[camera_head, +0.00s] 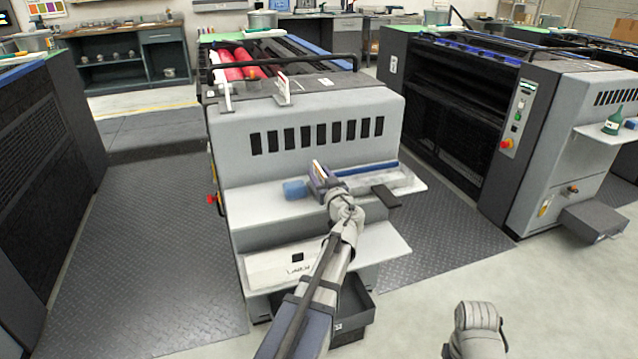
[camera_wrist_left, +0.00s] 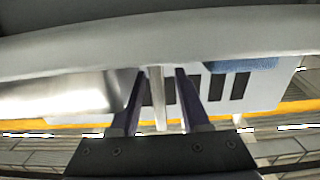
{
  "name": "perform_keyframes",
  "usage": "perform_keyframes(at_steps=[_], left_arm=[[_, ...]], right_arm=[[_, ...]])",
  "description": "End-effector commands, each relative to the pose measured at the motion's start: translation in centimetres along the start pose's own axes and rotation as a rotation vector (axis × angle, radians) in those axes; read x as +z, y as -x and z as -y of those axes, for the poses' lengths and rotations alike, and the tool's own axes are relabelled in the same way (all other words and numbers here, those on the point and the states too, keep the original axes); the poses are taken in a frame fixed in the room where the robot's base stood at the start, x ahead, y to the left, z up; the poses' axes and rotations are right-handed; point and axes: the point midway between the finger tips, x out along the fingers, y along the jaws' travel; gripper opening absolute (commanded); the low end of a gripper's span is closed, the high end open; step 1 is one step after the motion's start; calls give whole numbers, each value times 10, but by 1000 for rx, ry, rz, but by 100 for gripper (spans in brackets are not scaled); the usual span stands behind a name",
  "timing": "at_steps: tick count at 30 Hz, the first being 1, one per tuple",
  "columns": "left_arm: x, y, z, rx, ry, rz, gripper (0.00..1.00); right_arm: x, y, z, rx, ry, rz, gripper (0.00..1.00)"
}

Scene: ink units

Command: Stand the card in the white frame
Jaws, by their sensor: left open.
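My left gripper (camera_head: 319,174) is over the light shelf on the front of the grey press. A thin, pale upright piece with an orange-red patch, apparently the card (camera_head: 319,166), shows between its fingers. In the left wrist view the gripper (camera_wrist_left: 160,75) has its dark fingers apart, one on each side of a narrow pale strip (camera_wrist_left: 157,98). I cannot tell whether they touch it. A small white upright holder with a red edge, possibly the white frame (camera_head: 284,91), stands on top of the press.
A blue block (camera_head: 295,189) lies on the shelf just left of my left gripper. A grey block with a blue strip (camera_head: 372,181) lies to its right. Another white upright piece (camera_head: 226,97) and a dark rail (camera_head: 282,62) are on the press top.

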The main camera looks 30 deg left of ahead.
Motion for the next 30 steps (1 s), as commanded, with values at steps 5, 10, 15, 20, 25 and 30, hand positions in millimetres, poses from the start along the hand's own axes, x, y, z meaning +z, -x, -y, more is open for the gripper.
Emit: perform_keyframes(at_steps=[5, 10, 15, 20, 25, 30], left_arm=[[0, -3, 0, 0, 0, 0, 46], [0, -2, 0, 0, 0, 0, 34], [0, -2, 0, 0, 0, 0, 15], [0, -2, 0, 0, 0, 0, 0], [0, -2, 0, 0, 0, 0, 0], [0, -2, 0, 0, 0, 0, 0]], right_arm=[[0, 0, 0, 0, 0, 0, 50], [0, 0, 0, 0, 0, 0, 50], [0, 0, 0, 0, 0, 0, 50], [0, 0, 0, 0, 0, 0, 50], [0, 0, 0, 0, 0, 0, 50], [0, 0, 0, 0, 0, 0, 50]])
